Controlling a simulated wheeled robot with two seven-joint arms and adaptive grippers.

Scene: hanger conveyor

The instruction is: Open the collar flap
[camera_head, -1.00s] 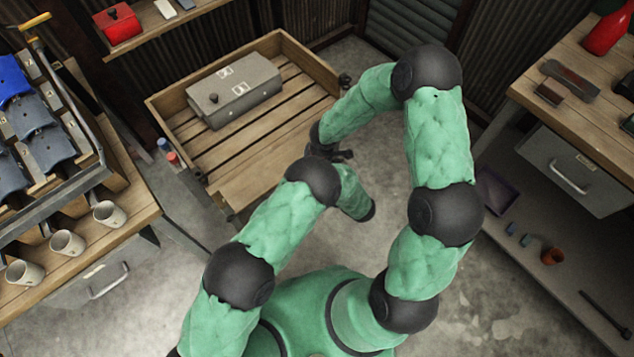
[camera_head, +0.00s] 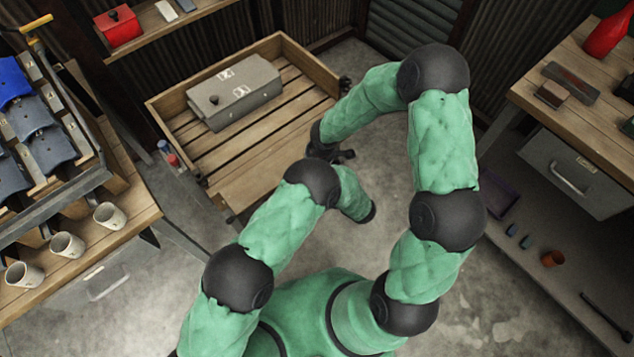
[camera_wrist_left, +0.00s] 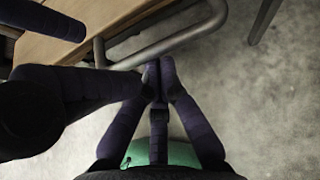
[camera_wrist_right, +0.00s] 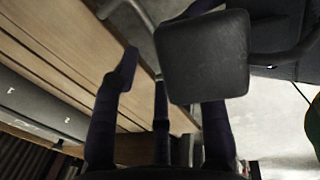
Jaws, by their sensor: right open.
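The wooden collar (camera_head: 166,135) stands around a slatted base in the head view. A plain wooden panel (camera_head: 262,183) is at its near side; I cannot tell whether this is the flap or how far it is tilted. My right gripper (camera_head: 340,155) is by the near right corner of the collar. In the right wrist view its fingers (camera_wrist_right: 168,75) are spread, empty, beside the wooden boards (camera_wrist_right: 60,50). My left gripper is hidden in the head view. In the left wrist view its fingertips (camera_wrist_left: 160,68) are together, close to a metal tube (camera_wrist_left: 165,45) beside a wooden board (camera_wrist_left: 95,18).
A grey box (camera_head: 235,92) lies inside the collar. A bench (camera_head: 140,205) with cups and a rack is at left. Another bench (camera_head: 590,125) with a drawer is at right. A shelf (camera_head: 165,25) is behind. Grey floor is bare around my base.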

